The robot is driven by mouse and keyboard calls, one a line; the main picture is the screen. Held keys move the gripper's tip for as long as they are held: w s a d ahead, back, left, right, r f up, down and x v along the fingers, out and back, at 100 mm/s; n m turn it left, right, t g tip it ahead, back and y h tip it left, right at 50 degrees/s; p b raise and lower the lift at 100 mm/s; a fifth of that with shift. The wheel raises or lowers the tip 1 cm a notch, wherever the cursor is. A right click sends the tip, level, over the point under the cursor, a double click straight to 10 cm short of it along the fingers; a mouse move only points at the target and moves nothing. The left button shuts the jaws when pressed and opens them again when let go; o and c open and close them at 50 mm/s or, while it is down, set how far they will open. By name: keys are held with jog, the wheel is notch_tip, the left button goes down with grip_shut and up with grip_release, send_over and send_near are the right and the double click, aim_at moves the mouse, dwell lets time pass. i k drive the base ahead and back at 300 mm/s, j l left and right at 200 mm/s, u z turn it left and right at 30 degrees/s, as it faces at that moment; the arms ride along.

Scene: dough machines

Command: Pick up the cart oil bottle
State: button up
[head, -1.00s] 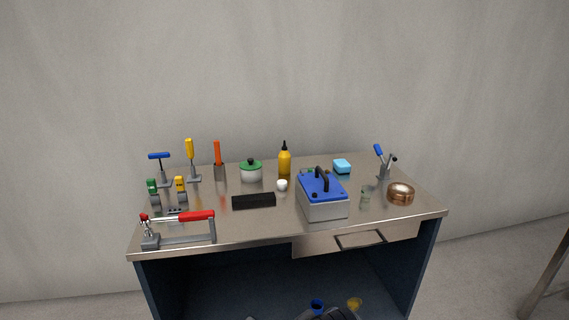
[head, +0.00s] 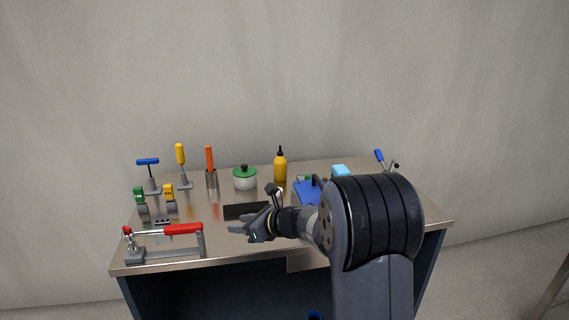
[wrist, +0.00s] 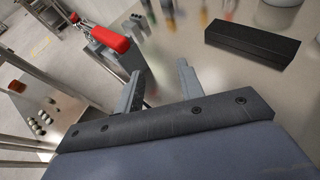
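The oil bottle (head: 280,167) is yellow with a black nozzle. It stands upright near the back middle of the cart top (head: 225,233) in the head view. My gripper (head: 237,228) is over the front part of the cart top, in front of the bottle and well apart from it. In the wrist view its two grey fingers (wrist: 160,88) stand apart with nothing between them. The bottle cannot be made out in the wrist view.
A black block (head: 246,211) lies beside my gripper. A red-handled clamp (head: 170,242) is at the front left. A green-lidded pot (head: 245,178) stands left of the bottle. A blue-lidded box (head: 307,190), partly hidden by my arm, is to its right.

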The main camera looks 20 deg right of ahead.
aim_at(280, 162)
jog(key=i+l+z, duration=0.15)
jog(key=i+l, duration=0.85)
jog(key=i, duration=0.05)
